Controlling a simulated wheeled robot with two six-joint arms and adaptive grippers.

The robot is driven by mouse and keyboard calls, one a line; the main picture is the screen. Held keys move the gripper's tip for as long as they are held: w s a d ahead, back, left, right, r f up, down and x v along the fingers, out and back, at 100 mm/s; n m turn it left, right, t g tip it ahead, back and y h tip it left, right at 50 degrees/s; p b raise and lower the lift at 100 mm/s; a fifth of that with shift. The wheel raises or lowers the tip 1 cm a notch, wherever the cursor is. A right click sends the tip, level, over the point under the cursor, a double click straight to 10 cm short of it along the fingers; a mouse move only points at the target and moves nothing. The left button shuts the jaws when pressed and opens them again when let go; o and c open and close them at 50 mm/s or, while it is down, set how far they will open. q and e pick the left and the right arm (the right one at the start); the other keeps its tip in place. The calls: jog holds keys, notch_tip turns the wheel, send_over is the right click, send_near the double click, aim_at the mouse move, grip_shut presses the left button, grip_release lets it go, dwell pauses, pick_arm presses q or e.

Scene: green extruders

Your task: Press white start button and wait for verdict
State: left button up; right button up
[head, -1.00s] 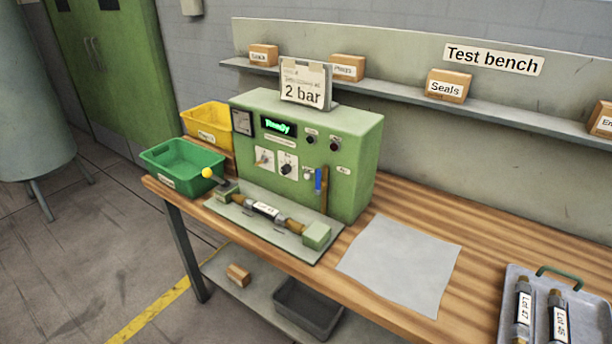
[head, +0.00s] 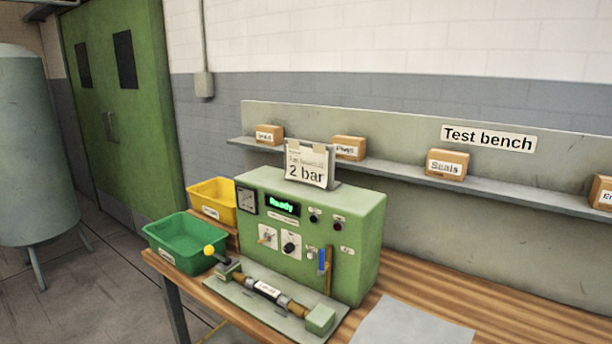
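The green test machine (head: 345,225) stands on the wooden bench, and its display (head: 282,207) reads "Ready" in green. Its front panel has a gauge (head: 247,200), two knobs, two dark round lamps or buttons at the upper right, and a blue-handled lever (head: 322,261). A small white button (head: 311,254) seems to sit just left of the blue handle; it is too small to be sure. A dark tube part with a white label (head: 267,290) lies in the fixture (head: 246,299) in front of the machine. A card reading "2 bar" (head: 306,166) stands on top. Neither gripper is in view.
A green bin (head: 182,245) and a yellow bin (head: 213,203) stand left of the machine. A grey sheet (head: 415,325) lies on the bench (head: 490,311) to the right. Labelled boxes, including "Seals" (head: 446,165), stand on the shelf behind. A yellow-knobbed lever (head: 209,250) rises at the fixture's left end.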

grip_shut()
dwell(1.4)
